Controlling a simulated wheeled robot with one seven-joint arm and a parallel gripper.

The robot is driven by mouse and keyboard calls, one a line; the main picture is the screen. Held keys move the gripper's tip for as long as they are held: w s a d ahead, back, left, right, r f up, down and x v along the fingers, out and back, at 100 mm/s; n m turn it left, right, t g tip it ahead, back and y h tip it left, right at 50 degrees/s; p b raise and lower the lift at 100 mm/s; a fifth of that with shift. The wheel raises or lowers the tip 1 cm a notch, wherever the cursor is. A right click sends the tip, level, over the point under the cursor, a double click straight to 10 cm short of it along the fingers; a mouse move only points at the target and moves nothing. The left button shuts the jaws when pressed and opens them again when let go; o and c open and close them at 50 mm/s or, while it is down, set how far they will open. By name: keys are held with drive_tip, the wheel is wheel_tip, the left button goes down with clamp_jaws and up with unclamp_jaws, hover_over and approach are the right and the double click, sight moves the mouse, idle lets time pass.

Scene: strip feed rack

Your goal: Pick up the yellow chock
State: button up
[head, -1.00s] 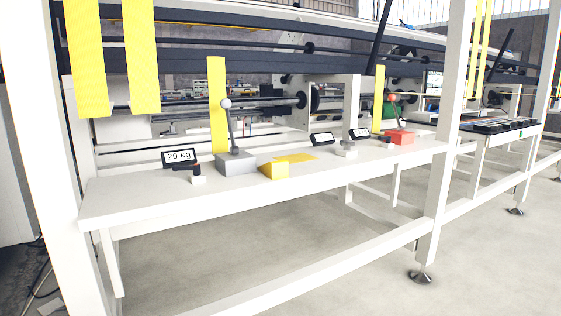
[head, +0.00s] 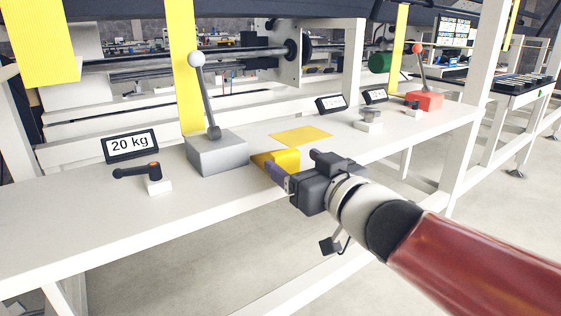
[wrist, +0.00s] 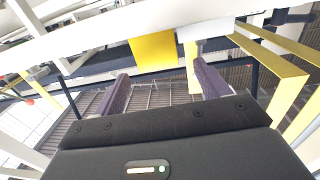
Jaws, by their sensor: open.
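The yellow chock (head: 287,158) sits on the white bench, close to the front edge, right of a grey lever block. My gripper (head: 296,164) is at the front of the bench with its purple fingers apart, one toward each side of the chock. The gripper partly covers the chock in the head view. In the wrist view the chock (wrist: 153,50) lies just beyond the open fingertips (wrist: 160,76), nearer the left finger. Nothing is held. I cannot tell whether a finger touches the chock.
The grey block (head: 215,153) with a white-knobbed lever stands left of the chock. A flat yellow patch (head: 302,136) lies behind it. A black-handled clamp (head: 155,180) and a "20 kg" sign (head: 130,146) are further left. A red lever block (head: 425,99) is far right.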

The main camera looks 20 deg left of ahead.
drive_tip(key=x, duration=0.7)
drive_tip(key=shift+w+a+f, duration=0.15)
drive_tip(key=shift+w, duration=0.05)
drive_tip(key=c, duration=1.1)
drive_tip(key=shift+c, duration=0.5)
